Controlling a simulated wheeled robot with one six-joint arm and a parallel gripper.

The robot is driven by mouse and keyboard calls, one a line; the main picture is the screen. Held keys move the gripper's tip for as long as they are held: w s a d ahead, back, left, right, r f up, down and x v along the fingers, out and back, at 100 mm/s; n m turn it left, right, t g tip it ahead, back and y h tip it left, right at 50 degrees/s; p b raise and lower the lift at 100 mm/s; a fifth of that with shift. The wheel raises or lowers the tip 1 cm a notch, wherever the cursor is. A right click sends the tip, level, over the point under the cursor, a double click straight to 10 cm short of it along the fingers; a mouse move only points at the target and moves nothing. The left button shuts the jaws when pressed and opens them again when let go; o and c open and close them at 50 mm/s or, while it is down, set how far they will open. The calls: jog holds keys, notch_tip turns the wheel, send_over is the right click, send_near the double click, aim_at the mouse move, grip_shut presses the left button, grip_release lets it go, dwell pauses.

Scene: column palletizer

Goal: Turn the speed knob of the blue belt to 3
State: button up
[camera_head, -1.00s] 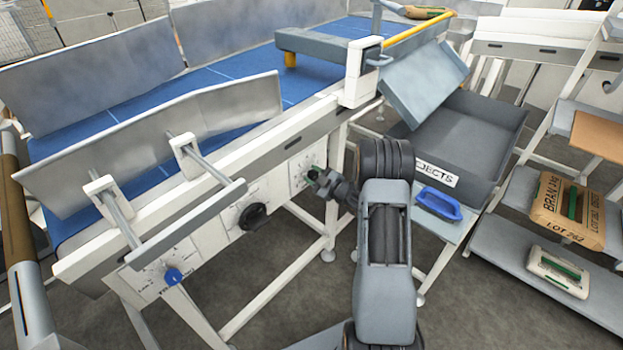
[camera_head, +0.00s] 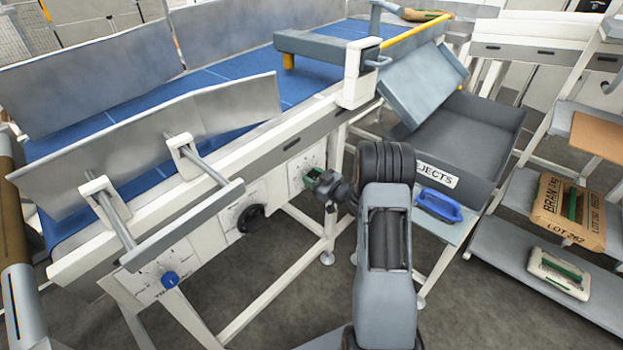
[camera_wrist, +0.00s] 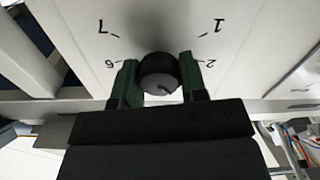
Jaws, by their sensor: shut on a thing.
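The speed knob (camera_wrist: 158,68) is a round dark knob on a white dial plate (camera_wrist: 180,25) in the wrist view. The figures 7, 6, 1 and 2 show upside down around it; the 3 is not visible. A pale mark shows on the knob's near side, too small to read surely. My gripper (camera_wrist: 160,84) has its green fingers on either side of the knob and is shut on it. In the head view my gripper (camera_head: 314,178) is at the rightmost dial plate below the blue belt (camera_head: 210,78), hiding the knob.
A black knob (camera_head: 250,218) and a blue knob (camera_head: 170,279) sit further left on the same belt frame. Frame legs stand below the dials.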

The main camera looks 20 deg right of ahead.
jog(key=shift+s+a+f, duration=0.1)
jog(key=shift+s+f, duration=0.05)
jog(key=shift+f, duration=0.25)
jog(key=o, duration=0.6)
jog(key=shift+o, duration=1.4)
jog(key=shift+r, duration=0.15)
jog(key=shift+o, duration=0.2)
jog(key=shift+r, duration=0.1)
jog(key=v, duration=1.3)
jog(key=shift+s+d+b, duration=0.25)
jog(key=shift+s+b, duration=0.1)
jog(key=shift+b, duration=0.1)
jog(key=shift+w, duration=0.1)
